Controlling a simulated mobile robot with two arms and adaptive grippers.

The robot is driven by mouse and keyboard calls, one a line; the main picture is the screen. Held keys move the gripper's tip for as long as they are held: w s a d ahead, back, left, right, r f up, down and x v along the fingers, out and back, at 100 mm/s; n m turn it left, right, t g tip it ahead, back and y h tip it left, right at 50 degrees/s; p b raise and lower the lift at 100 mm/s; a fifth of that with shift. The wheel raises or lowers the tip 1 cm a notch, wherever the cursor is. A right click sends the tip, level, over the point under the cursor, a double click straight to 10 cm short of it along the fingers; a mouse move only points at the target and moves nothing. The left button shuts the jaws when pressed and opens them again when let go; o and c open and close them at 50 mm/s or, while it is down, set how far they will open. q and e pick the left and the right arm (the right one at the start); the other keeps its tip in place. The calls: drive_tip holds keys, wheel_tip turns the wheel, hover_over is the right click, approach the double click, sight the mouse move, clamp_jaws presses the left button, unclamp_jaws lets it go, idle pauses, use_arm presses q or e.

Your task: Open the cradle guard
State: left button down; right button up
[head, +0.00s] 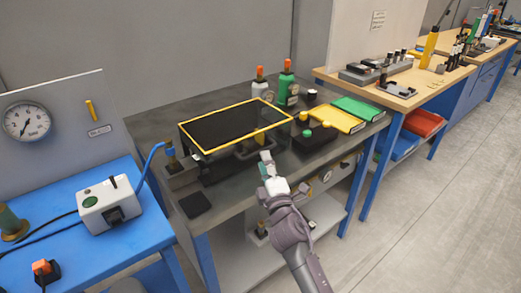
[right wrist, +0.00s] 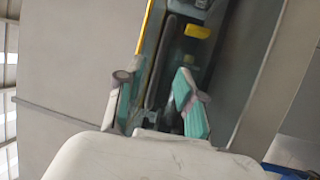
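The cradle guard appears to be the dark panel with a yellow frame (head: 203,151), lying over a dark device on the grey bench. It looks closed, roughly flat. My right gripper (head: 266,162) is just in front of the guard's near edge. In the right wrist view my right gripper (right wrist: 158,103) has its two teal-padded fingers spread apart. A dark grey bar (right wrist: 160,62) runs beyond and between them, beside a yellow edge; I cannot tell whether the fingers touch it. What lies under the guard is mostly hidden. My left gripper is not in view.
Bottles (head: 287,85) stand behind the guard. Yellow (head: 337,117) and green (head: 356,108) folders lie to its right. A small black pad (head: 195,204) lies at the bench's front left. A blue table (head: 75,262) with a white box (head: 108,204) stands left.

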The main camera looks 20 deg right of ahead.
sight(261, 150)
drive_tip(key=w, duration=0.5)
drive_tip(key=shift+d+r, duration=0.1)
drive_tip(key=shift+r, duration=0.3)
clamp_jaws()
